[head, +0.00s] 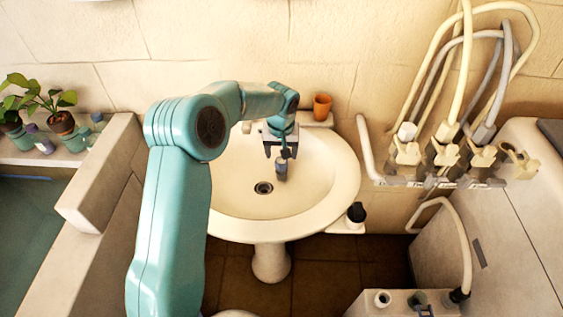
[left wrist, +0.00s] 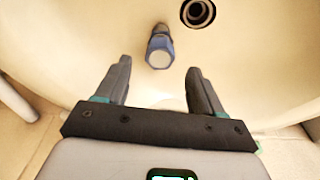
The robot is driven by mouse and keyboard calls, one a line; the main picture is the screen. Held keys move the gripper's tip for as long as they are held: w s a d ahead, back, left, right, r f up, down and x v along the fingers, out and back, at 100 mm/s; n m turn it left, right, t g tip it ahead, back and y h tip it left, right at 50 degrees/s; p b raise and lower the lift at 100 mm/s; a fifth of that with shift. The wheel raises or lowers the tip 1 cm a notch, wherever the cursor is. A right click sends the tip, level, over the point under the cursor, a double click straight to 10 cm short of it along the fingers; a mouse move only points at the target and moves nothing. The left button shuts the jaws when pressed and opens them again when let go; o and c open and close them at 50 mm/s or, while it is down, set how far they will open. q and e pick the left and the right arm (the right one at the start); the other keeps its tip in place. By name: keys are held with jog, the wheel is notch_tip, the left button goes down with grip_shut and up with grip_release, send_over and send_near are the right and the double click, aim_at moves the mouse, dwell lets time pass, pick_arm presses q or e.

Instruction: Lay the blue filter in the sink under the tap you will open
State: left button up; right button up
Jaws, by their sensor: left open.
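The blue filter (head: 281,169) is a small blue-grey cylinder over the white sink (head: 235,180), up and right of the drain in the head view. In the left wrist view the filter (left wrist: 159,50) shows a pale round end, just beyond the fingertips and between their lines. My left gripper (head: 282,150) is open, reaching over the basin; its two dark fingers (left wrist: 158,72) are apart with nothing clamped. Whether the filter rests on the basin is hard to tell. The tap is largely hidden behind my arm. My right gripper is out of view.
An orange cup (head: 322,106) stands at the sink's back right. A black-topped item (head: 356,213) sits on a small shelf at its right. Hoses and valves (head: 440,150) crowd the right wall. Potted plants (head: 62,123) stand at the left. The basin's right side is clear.

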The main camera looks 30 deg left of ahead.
pick_arm(q)
jog(key=shift+s+d+r, duration=0.1)
jog(key=shift+s+r, duration=0.05)
jog(key=shift+r, duration=1)
jog(key=shift+s+d+r, duration=0.1)
jog(key=shift+s+r, duration=0.05)
jog(key=shift+r, duration=0.95)
jog(key=shift+f, duration=0.1)
